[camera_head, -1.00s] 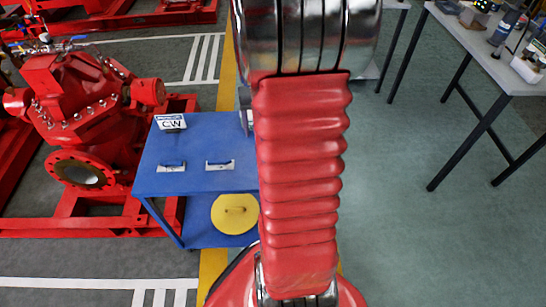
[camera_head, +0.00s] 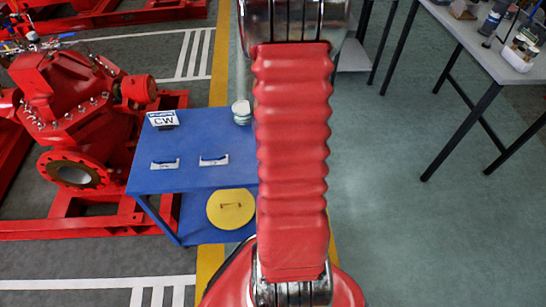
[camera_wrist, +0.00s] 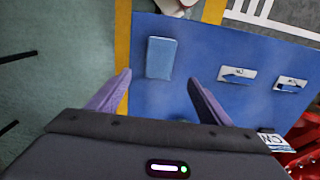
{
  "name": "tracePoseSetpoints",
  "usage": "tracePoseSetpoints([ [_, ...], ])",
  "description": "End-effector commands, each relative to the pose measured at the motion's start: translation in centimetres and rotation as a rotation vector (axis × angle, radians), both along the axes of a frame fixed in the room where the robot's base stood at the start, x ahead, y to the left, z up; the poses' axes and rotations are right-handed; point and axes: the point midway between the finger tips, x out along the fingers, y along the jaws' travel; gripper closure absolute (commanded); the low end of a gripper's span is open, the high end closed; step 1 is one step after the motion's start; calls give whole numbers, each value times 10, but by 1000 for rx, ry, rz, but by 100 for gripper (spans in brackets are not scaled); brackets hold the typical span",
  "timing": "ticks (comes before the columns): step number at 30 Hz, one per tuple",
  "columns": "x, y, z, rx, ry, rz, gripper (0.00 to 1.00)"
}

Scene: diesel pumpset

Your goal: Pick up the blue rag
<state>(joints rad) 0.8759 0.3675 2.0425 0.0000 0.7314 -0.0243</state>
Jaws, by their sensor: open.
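A flat, light blue rectangle, which looks like the blue rag (camera_wrist: 161,57), lies on the blue table top (camera_wrist: 215,40) in the wrist view. My gripper (camera_wrist: 159,78) is open, with its two purple fingers apart and nothing between them. The rag appears just beyond the fingertips, roughly centred between them. I cannot tell the exact height of the fingers above the table. In the head view my red arm hides the rag and gripper; the table (camera_head: 205,140) shows to the left of the arm.
The table carries a CW sign (camera_head: 163,119), two small handled pieces (camera_head: 165,163) (camera_head: 213,160) and a round can (camera_head: 241,112) beside my arm. A yellow disc (camera_head: 231,210) lies on the lower shelf. A red pump (camera_head: 75,100) stands left. A workbench (camera_head: 490,50) stands right, with open floor between.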

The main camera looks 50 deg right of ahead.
Motion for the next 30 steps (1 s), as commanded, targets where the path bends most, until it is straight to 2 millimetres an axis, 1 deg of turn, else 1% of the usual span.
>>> tracePoseSetpoints([
  [1, 0, 1, -9, 3, 3, 0, 27],
  [6, -1, 1, -35, 3, 3, 0, 27],
  [10, 0, 1, -50, 2, 1, 0, 27],
  [14, 0, 1, -57, 2, 1, 0, 27],
  [25, 0, 1, -60, 1, 1, 1, 27],
  [28, -1, 1, -67, 2, 1, 1, 27],
  [30, -1, 2, -76, 3, 3, 1, 27],
])
